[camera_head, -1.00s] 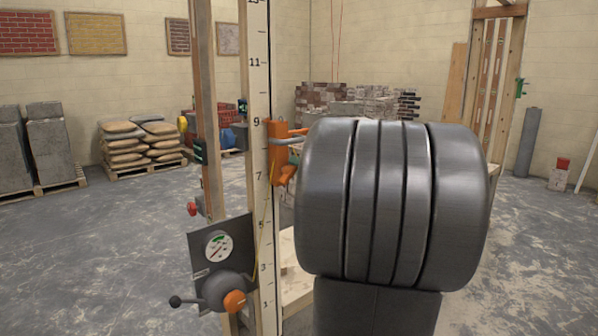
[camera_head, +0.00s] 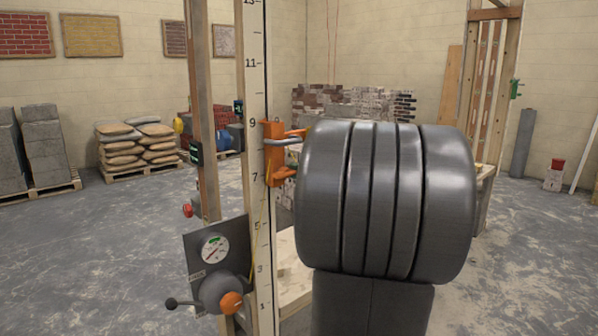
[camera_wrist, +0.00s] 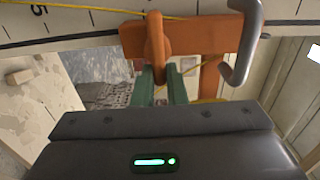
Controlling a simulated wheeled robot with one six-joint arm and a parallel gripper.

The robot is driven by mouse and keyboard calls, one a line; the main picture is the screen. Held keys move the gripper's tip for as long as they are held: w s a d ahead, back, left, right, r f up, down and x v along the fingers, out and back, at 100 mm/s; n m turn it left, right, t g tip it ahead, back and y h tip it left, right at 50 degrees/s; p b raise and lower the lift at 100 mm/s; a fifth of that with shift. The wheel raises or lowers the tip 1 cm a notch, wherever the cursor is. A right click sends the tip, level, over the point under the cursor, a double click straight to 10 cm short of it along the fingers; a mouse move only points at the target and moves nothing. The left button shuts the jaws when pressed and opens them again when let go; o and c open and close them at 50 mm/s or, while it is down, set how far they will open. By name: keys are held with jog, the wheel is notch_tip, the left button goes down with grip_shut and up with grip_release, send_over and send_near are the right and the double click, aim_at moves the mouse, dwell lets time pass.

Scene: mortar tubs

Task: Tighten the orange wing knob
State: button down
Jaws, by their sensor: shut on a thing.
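The orange wing knob (camera_wrist: 156,40) stands upright in the wrist view, in front of an orange clamp (camera_wrist: 205,36). The green fingers of my gripper (camera_wrist: 161,82) are on either side of its near end and shut on it. In the head view the orange clamp (camera_head: 273,152) sits on the white measuring post (camera_head: 259,215), between the 7 and 9 marks.
A grey hook-shaped rod (camera_wrist: 243,50) juts from the clamp, close to the right of the fingers. A yellow cord (camera_wrist: 90,9) runs along the post. Low on the post is a panel with a gauge (camera_head: 215,248) and an orange-knobbed valve (camera_head: 231,302).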

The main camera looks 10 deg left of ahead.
dwell(0.5)
jog(key=c, duration=1.5)
grip_release()
jog(key=shift+o, duration=0.2)
jog(key=shift+d, duration=0.1)
jog(key=v, duration=1.3)
jog(key=shift+s+d, duration=0.2)
jog(key=shift+s, duration=0.05)
jog(key=shift+a, duration=0.1)
jog(key=x, duration=1.3)
jog(key=shift+w+a, duration=0.2)
jog(key=shift+w, duration=0.05)
